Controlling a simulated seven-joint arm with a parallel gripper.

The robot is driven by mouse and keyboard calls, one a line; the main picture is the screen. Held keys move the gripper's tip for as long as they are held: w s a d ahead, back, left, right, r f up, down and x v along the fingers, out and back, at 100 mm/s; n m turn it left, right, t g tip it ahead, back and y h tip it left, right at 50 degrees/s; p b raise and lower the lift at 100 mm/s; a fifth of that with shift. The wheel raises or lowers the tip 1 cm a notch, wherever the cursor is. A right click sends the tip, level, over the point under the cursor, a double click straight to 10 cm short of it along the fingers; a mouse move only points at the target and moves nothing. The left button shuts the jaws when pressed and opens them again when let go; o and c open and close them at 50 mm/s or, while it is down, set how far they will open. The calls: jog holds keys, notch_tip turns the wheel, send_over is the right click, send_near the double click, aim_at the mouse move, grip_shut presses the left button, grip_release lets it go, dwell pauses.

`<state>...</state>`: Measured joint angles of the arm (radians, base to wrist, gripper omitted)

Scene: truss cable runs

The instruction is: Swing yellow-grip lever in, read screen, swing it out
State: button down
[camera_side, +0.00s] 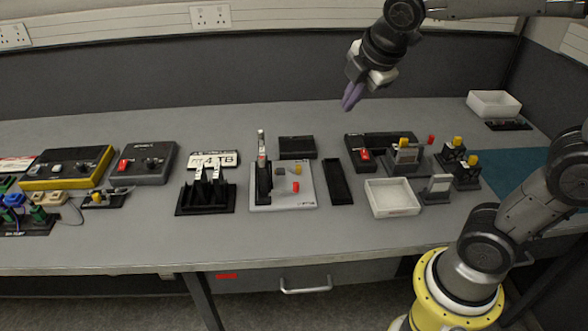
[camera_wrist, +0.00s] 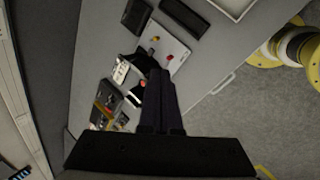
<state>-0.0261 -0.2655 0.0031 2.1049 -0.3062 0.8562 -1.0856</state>
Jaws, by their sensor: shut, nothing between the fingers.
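My gripper (camera_side: 351,97) is shut and empty, high above the back of the bench, with its purple fingers pointing down. In the wrist view its dark fingers (camera_wrist: 160,85) cover part of the bench. Several yellow grips stand at the right: one on a grey device (camera_side: 404,143), one on a black block (camera_side: 457,142) and one on another black block (camera_side: 473,160). I cannot tell which is the lever's. A small grey stand with a pale face (camera_side: 440,184) is in front of them; whether it is the screen is unclear. My gripper touches none of these.
A white tray (camera_side: 393,198) and a grey board with red and yellow pieces (camera_side: 283,198) lie near the middle front. A black box with a red switch (camera_side: 363,155) is behind the tray. A white bin (camera_side: 493,103) stands at the back right. The back middle of the bench is clear.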

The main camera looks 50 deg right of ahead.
jog(key=w+f+n+g+h, duration=0.1)
jog(key=w+f+n+g, duration=0.1)
jog(key=w+f+n, duration=0.65)
jog(key=w+f+m+g, duration=0.1)
jog(key=w+f+g, duration=0.1)
jog(key=w+f, duration=0.5)
notch_tip(320, 180, down, 4)
jog(key=shift+a+r+h, duration=0.15)
jog(key=shift+r+h, duration=0.05)
jog(key=shift+h, duration=0.1)
jog(key=shift+f, duration=0.1)
jog(key=x, duration=0.9)
jog(key=shift+f, duration=0.35)
